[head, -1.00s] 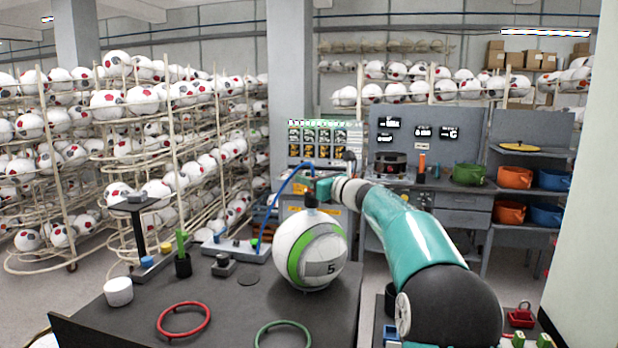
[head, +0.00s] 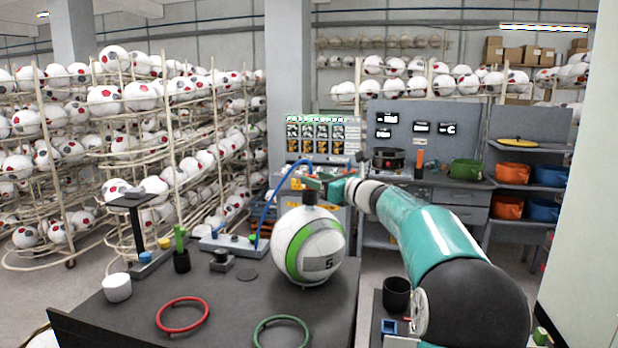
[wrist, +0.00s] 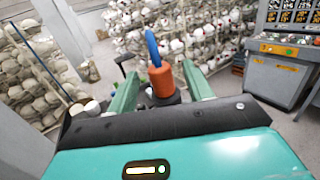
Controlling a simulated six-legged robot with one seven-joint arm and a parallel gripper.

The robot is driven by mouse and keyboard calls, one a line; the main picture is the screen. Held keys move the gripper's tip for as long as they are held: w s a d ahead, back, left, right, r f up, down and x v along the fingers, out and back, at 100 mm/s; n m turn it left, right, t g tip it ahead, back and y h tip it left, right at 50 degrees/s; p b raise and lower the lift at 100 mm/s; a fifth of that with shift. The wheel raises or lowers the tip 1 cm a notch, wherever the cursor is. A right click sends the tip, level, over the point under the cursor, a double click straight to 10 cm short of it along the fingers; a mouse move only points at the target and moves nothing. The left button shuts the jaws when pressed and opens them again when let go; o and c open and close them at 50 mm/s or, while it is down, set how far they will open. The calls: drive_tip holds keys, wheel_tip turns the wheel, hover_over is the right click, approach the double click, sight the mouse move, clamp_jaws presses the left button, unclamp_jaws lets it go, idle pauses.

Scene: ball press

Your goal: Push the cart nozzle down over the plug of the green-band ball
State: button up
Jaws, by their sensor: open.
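The ball (head: 300,262), white with a green band and a "5" on a grey patch, stands on the dark table. A small dark piece (head: 310,198) sits on its top; I cannot tell nozzle from plug there. My gripper (head: 312,184) is just above the ball's top in the head view. In the wrist view my gripper (wrist: 160,88) is open, with its two teal fingers either side of the orange nozzle body (wrist: 162,82). A blue hose (wrist: 152,46) rises from it. Whether the fingers touch the nozzle is unclear. The plug is hidden.
The table holds a red ring (head: 183,331), a green ring (head: 281,320), a white cup (head: 117,288) and a dark cup with a green stick (head: 181,262). The hose base (head: 232,244) is behind the ball. Ball racks (head: 168,150) stand at the left.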

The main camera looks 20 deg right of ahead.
drive_tip(key=v, duration=0.9)
drive_tip(key=shift+s, duration=0.15)
drive_tip(key=shift+d, duration=0.1)
